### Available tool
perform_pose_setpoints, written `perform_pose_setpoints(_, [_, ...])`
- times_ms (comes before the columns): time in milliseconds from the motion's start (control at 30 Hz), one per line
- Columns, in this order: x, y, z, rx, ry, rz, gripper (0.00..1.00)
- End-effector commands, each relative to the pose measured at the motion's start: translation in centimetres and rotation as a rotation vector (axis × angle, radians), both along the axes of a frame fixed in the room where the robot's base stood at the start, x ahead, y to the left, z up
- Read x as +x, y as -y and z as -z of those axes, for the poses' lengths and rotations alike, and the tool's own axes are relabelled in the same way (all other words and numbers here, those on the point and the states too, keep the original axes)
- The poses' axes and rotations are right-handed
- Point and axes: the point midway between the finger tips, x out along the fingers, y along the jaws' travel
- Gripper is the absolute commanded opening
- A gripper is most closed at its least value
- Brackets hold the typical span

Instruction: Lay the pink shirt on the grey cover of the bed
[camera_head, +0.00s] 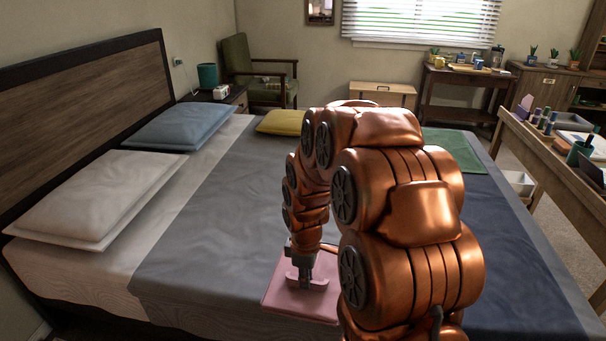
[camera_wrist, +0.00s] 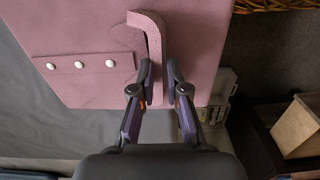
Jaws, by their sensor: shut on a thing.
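The pink shirt (camera_head: 281,290) is folded flat, with a raised collar edge and white buttons that show in the wrist view (camera_wrist: 80,30). My gripper (camera_head: 307,278) is shut on the shirt's raised edge; its fingers (camera_wrist: 158,82) stand on either side of it in the wrist view. The grey cover (camera_head: 230,215) spreads over the middle of the bed, and it shows left of the shirt in the wrist view (camera_wrist: 30,110). The shirt appears over the cover's near part in the head view. I cannot tell whether they touch. My arm hides the shirt's right side.
A white pillow (camera_head: 95,195) and a blue pillow (camera_head: 180,126) lie at the headboard. A yellow cushion (camera_head: 281,122), a green cloth (camera_head: 455,150) and a dark blue blanket (camera_head: 510,255) are also on the bed. A cluttered desk (camera_head: 545,150) stands right. The grey cover's left part is bare.

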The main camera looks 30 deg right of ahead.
Motion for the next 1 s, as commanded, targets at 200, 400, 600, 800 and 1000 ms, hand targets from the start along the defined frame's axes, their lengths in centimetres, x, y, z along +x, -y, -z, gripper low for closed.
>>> perform_pose_setpoints(200, [-1.6, 0.1, 0.6, 0.008, 0.003, -0.071, 0.0])
perform_pose_setpoints(400, [0.2, 1.6, 0.8, 0.007, 0.008, -0.076, 0.0])
perform_pose_setpoints(600, [2.8, 3.6, 1.2, 0.006, 0.006, -0.076, 0.0])
perform_pose_setpoints(800, [5.4, 5.6, 1.5, 0.006, 0.006, -0.076, 0.0])
perform_pose_setpoints(1000, [7.9, 7.5, 1.8, 0.006, 0.006, -0.076, 0.0])
